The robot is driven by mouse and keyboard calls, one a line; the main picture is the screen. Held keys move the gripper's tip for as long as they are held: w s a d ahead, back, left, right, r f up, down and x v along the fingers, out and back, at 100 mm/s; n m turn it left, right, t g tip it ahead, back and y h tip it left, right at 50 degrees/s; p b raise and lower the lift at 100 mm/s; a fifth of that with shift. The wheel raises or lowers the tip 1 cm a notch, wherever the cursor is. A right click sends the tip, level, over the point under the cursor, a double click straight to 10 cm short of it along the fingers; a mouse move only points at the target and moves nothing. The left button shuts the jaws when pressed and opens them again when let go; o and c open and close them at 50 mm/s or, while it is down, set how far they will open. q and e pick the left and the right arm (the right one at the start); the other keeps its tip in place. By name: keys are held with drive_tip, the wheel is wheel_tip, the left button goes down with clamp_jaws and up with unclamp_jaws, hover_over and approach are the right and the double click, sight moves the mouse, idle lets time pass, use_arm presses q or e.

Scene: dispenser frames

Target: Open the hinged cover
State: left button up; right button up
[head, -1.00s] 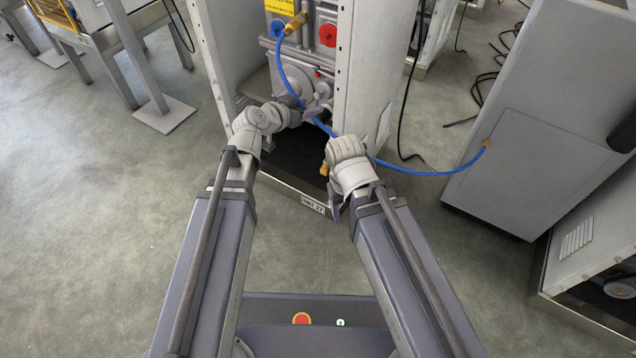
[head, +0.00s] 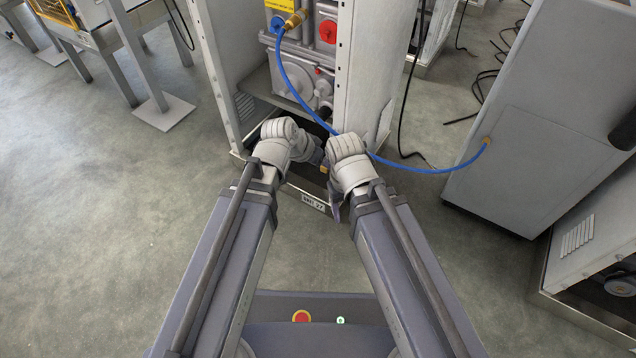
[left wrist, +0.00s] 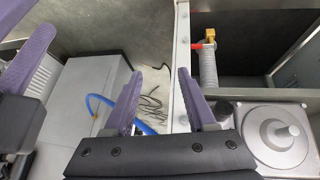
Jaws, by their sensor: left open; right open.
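A grey machine with a round disc cover (head: 299,82) on its front stands inside the open white frame in the head view. In the left wrist view a round disc with a central knob (left wrist: 283,134) sits on a square plate at lower right; I cannot tell which edge is hinged. The disc looks closed. My left gripper (left wrist: 162,105) is open and empty, its purple fingers left of the plate and apart from it. In the head view its fingers are mostly hidden behind the wrist. My right gripper (head: 335,205) hangs beside it, open, away from the disc.
A blue hose (head: 300,95) runs from a brass fitting (head: 296,19) across the machine front to a grey cabinet (head: 530,120) at right. White frame posts (head: 352,70) flank the opening. A red cap (head: 327,32) sits above the disc.

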use_arm(q)
drive_tip(key=shift+s+a+f+n+g+y, duration=0.2)
drive_tip(key=shift+s+f+g+y, duration=0.2)
drive_tip(key=shift+s, duration=0.4)
drive_tip(key=shift+s+a+f+n+g+y, duration=0.1)
drive_tip(key=shift+s+a+f+g+y, duration=0.25)
drive_tip(key=shift+s, duration=0.5)
drive_tip(key=shift+s+a+f+n+g+y, duration=0.1)
drive_tip(key=shift+s+f+g+y, duration=0.15)
drive_tip(key=shift+s+f, duration=0.4)
drive_tip(key=shift+s+r, duration=0.15)
drive_tip(key=shift+r, duration=0.05)
